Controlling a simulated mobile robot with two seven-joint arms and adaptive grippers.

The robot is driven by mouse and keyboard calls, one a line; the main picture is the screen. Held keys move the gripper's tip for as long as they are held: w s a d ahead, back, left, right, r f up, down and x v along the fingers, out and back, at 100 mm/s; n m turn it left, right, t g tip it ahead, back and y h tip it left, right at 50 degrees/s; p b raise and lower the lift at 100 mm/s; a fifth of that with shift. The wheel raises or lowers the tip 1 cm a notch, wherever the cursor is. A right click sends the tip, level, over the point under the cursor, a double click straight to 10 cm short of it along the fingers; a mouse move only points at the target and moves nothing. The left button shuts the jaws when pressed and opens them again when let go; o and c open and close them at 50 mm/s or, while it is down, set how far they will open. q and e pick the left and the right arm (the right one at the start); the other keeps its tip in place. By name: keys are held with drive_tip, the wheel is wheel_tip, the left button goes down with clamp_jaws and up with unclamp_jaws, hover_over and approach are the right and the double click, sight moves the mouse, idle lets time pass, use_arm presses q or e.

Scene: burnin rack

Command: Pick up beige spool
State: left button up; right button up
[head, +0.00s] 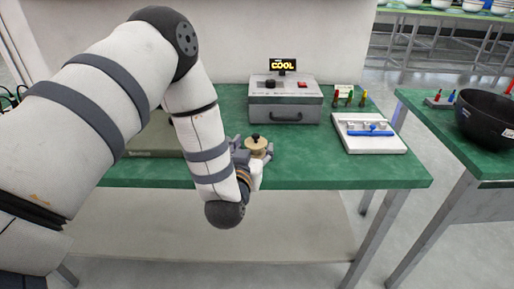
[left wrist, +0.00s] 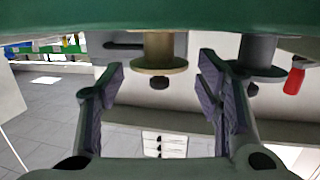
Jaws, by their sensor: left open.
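The beige spool (head: 259,152) stands on the green table near its front edge, with a dark knob on top. In the left wrist view, which shows the scene upside down, the beige spool (left wrist: 158,63) appears in the gap between the fingers, near their tips. My left gripper (head: 243,160) is open, low beside the spool; it also shows in the left wrist view (left wrist: 160,82). I cannot tell how far the spool is inside the jaws, but they are not closed on it. My forearm hides part of the gripper. My right gripper is not in view.
A grey spool (left wrist: 259,55) and a red-handled thing (left wrist: 294,78) stand near the beige spool. A grey box (head: 285,108) with a "COOL" display stands behind. A white tray (head: 372,147) with a blue-handled part lies right. Table between is clear.

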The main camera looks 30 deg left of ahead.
sight(255, 143)
use_arm(q)
drive_tip(key=shift+x, duration=0.8)
drive_tip(key=shift+w+a+f, duration=0.1)
drive_tip(key=shift+w, duration=0.15)
drive_tip(key=c, duration=0.9)
drive_tip(key=shift+c, duration=0.2)
